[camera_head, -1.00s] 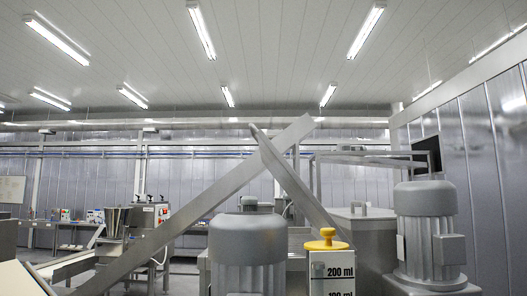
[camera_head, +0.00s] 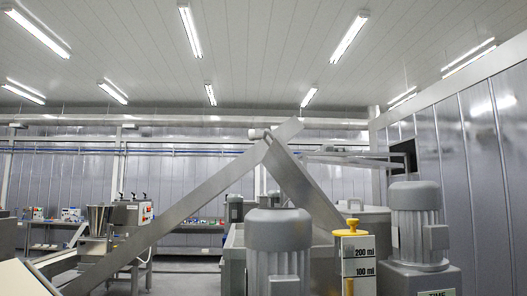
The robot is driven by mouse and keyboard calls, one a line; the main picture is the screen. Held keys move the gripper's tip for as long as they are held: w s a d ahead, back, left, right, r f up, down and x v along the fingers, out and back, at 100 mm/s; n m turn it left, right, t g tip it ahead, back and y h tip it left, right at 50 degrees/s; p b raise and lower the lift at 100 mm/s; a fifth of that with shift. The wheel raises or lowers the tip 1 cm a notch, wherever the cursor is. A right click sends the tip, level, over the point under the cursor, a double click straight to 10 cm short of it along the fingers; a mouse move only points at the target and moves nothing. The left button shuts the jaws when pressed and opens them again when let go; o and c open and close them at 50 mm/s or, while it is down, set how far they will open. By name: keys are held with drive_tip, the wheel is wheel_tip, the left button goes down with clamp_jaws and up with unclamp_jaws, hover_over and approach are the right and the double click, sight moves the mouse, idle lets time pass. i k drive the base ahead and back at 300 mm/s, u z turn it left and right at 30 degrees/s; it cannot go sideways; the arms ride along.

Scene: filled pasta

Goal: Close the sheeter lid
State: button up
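I cannot tell for certain which part is the sheeter lid. A flat grey slanted panel (camera_head: 304,190) runs from the upper middle down to the right, behind a grey motor (camera_head: 279,245). It may be a raised lid, but its lower end is hidden. A long grey diagonal bar (camera_head: 180,218) rises from the lower left and crosses the panel's top end. A grey box-like cover with a small handle (camera_head: 372,215) stands behind on the right. My gripper is not in view.
Another grey motor (camera_head: 418,222) stands at the right. A hopper machine (camera_head: 100,222) and a bench line the back left. Some floor shows at the left.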

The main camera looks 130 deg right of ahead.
sight(285, 170)
drive_tip(key=z, duration=0.4)
drive_tip(key=i, duration=0.35)
drive_tip(key=u, duration=0.45)
drive_tip(key=k, duration=0.1)
drive_tip(key=z, duration=2.5)
drive_tip(key=k, duration=0.2)
drive_tip(key=z, duration=2.25)
